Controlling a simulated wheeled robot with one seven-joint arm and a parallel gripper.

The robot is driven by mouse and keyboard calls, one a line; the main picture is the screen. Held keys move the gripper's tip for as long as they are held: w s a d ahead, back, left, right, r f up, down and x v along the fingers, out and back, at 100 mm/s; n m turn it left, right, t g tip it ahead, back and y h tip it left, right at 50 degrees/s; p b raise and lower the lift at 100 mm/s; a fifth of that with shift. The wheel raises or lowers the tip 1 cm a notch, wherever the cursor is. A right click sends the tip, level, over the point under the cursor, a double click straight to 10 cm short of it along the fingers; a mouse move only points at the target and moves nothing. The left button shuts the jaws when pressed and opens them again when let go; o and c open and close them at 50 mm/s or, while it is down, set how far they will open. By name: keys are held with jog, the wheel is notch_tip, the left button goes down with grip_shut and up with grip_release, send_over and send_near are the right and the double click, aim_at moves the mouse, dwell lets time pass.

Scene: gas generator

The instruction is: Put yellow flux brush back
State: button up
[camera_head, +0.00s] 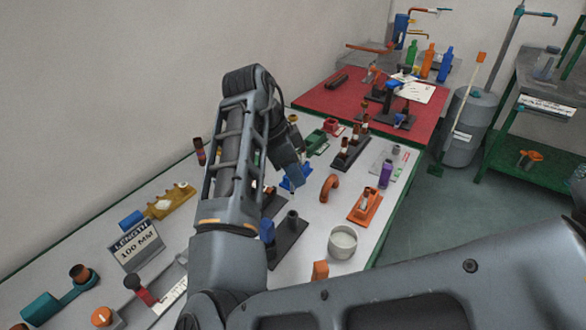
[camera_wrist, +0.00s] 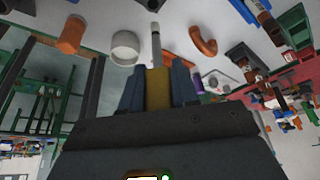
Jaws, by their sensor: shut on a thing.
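The yellow flux brush (camera_wrist: 157,88) is upright in the middle of the wrist view. Its yellow handle is between the two fingers of my gripper (camera_wrist: 158,75). In the head view my gripper (camera_head: 293,172) points down over the middle of the white workbench (camera_head: 310,232). I cannot tell which holder belongs to the brush.
A white round cup (camera_head: 342,242) stands near the bench's front edge. Near it are an orange curved pipe (camera_head: 330,187), an orange stand (camera_head: 365,206) and a purple bottle (camera_head: 386,174). A dark rack (camera_head: 350,152) stands behind. A red mat (camera_head: 340,98) covers the far bench.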

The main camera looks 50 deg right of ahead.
jog(key=shift+f+b, duration=1.7)
jog(key=shift+f, duration=0.6)
jog(key=shift+f+b, duration=2.05)
jog(key=shift+f, duration=0.7)
jog(key=o, duration=0.9)
jog(key=shift+o, duration=0.2)
jog(key=shift+r, duration=0.15)
jog(key=p+v, duration=0.4)
jog(key=v, duration=0.3)
jog(key=shift+r+p, duration=0.25)
jog(key=shift+p, duration=0.15)
jog(key=shift+a, duration=0.1)
